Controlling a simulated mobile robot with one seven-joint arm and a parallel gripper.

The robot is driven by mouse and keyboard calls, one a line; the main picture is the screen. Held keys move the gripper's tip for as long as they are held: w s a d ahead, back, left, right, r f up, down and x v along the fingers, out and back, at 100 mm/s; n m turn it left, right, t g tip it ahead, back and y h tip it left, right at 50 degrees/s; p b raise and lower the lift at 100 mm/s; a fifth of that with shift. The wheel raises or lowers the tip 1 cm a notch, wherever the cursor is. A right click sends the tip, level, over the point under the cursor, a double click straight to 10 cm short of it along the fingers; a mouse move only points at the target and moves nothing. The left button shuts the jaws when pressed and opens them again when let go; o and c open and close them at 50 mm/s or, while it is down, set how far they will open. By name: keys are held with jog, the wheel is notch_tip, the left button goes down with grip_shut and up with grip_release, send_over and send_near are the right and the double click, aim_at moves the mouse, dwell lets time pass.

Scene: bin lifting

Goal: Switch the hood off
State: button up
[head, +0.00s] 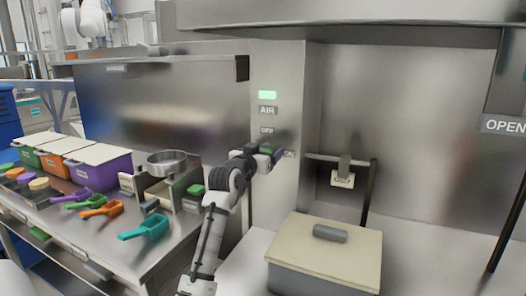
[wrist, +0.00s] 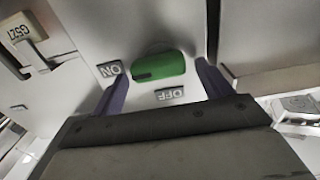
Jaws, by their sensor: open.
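The hood's upright steel panel (head: 276,60) carries a lit green lamp (head: 267,95), an AIR label (head: 267,110) and an OFF label (head: 266,130). In the wrist view a green switch (wrist: 160,66) shows between my two purple fingers, with an ON label (wrist: 110,70) at its left and an OFF label (wrist: 170,94) below it, upside down. My gripper (wrist: 161,72) is open, with one finger on each side of the switch. It also shows against the panel in the head view (head: 274,155). I cannot tell whether the fingers touch the switch.
A grey bin with a cream lid (head: 325,250) stands inside the hood at the right. A steel bench (head: 155,255) at the left holds coloured scoops (head: 145,227), several lidded bins (head: 95,170) and a round metal pan (head: 173,162). An OPEN sign (head: 504,125) is at far right.

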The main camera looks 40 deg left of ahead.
jog(key=c, duration=1)
jog(key=shift+n, duration=0.3)
jog(key=n+p, duration=0.2)
jog(key=n, duration=0.1)
jog(key=shift+a+r+n+p, duration=0.1)
jog(key=shift+a+n+p, duration=0.05)
jog(key=shift+n+p, duration=0.25)
jog(key=shift+s+a+f+n+p, duration=0.1)
jog(key=shift+a+f+n+p, duration=0.1)
jog(key=shift+n+p, duration=1.7)
jog(key=shift+a+f+n+p, duration=0.15)
jog(key=shift+n+p, duration=0.9)
jog(key=shift+n, duration=1.5)
jog(key=shift+s+a+f+n+p, duration=0.1)
jog(key=shift+a+f+n+p, duration=0.1)
jog(key=shift+n+p, duration=1.7)
jog(key=shift+n+b, duration=0.4)
jog(key=shift+n, duration=0.15)
